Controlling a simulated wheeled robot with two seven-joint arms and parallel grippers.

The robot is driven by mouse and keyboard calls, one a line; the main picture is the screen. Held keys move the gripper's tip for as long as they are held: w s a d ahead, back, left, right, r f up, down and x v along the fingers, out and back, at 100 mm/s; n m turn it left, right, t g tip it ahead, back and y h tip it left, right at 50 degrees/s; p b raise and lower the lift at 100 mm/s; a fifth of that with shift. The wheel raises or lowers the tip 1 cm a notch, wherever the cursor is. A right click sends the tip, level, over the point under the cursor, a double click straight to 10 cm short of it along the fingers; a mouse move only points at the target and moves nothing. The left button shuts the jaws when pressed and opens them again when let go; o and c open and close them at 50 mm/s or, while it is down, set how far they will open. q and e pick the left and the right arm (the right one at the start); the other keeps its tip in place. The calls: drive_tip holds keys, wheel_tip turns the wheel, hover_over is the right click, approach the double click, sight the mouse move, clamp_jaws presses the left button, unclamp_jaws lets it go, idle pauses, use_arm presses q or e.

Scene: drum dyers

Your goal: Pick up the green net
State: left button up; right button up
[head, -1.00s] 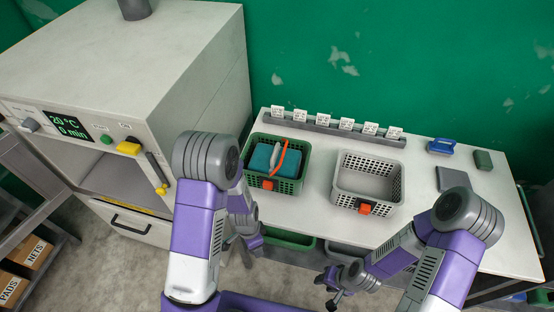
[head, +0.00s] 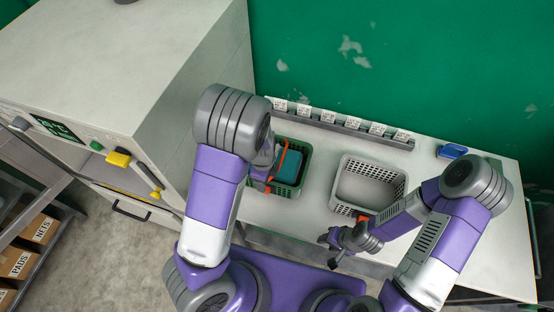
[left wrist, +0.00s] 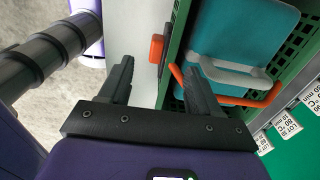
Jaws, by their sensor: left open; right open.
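No green net can be made out in these views. A box labelled NETS (head: 41,229) sits on the shelf at the lower left; its contents are not clear. A green basket (head: 304,160) stands on the table, holding a teal block (head: 291,164) with a grey handle (left wrist: 232,72) and an orange loop (left wrist: 262,101). My left gripper (left wrist: 158,70) is open and empty at the basket's near side; one finger overlaps the basket rim in the left wrist view, and contact cannot be told. My right gripper (head: 332,246) is open near the table's front edge, below the grey basket.
A grey basket (head: 340,205) with an orange tag stands right of the green one. A rail of white cards (head: 326,119) runs along the back. A blue object (head: 452,151) lies at the back right. The large white machine (head: 185,120) stands close on the left.

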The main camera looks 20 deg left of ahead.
use_arm(q)
drive_tip(key=shift+s+f, duration=0.2)
drive_tip(key=shift+f, duration=0.3)
drive_tip(key=shift+s+f, duration=0.15)
drive_tip(key=shift+f, duration=0.35)
drive_tip(key=f, duration=0.4)
drive_tip(key=shift+w+f, duration=0.2)
drive_tip(key=shift+f, duration=0.05)
